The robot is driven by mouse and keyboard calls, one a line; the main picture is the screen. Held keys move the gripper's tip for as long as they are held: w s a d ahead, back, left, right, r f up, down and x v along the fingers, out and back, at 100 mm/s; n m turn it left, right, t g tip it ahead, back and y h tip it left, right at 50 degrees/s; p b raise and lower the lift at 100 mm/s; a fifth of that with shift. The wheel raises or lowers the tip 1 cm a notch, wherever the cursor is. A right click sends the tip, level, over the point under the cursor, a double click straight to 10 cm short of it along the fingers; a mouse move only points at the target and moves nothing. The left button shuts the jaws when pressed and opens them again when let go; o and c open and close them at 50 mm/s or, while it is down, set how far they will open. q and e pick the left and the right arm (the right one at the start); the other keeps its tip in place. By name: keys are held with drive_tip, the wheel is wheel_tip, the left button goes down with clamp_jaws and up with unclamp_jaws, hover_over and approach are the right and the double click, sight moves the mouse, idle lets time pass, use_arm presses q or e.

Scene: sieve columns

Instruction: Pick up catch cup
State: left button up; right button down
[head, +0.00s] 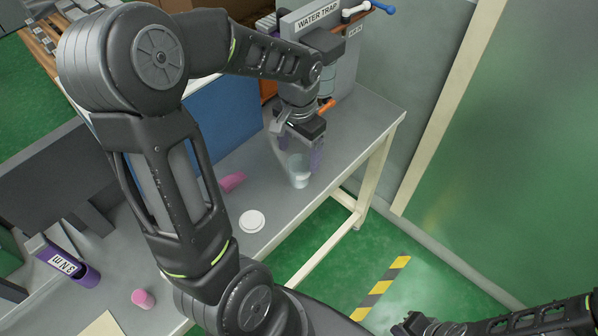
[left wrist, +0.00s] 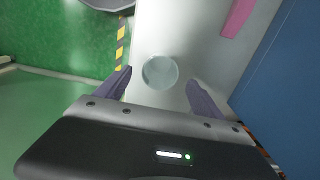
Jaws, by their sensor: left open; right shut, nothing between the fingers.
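The catch cup (head: 299,171) is a clear, pale cup on the grey bench near its front edge. In the left wrist view the cup (left wrist: 160,72) shows as a round, translucent disc ahead of the fingertips and between their lines. My left gripper (head: 298,150) is above and around the cup's place in the head view, fingers pointing down. Its fingers (left wrist: 162,85) are spread with nothing gripped. I cannot tell whether either finger touches the cup. My right gripper (head: 415,325) is at the bottom of the head view, shut and empty, far from the bench.
A white disc (head: 252,221), a pink piece (head: 232,181) and another pink piece (head: 143,299) lie on the bench. A purple labelled holder (head: 65,262) stands at left. A panel marked WATER TRAP (head: 318,17) stands behind my left gripper. A blue panel (head: 225,112) borders the bench.

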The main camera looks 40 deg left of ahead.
sight(299, 165)
use_arm(q)
drive_tip(key=shift+w+f+p, duration=0.1)
drive_tip(key=shift+f+p, duration=0.4)
drive_tip(key=shift+f, duration=2.1)
drive_tip(key=c, duration=1.3)
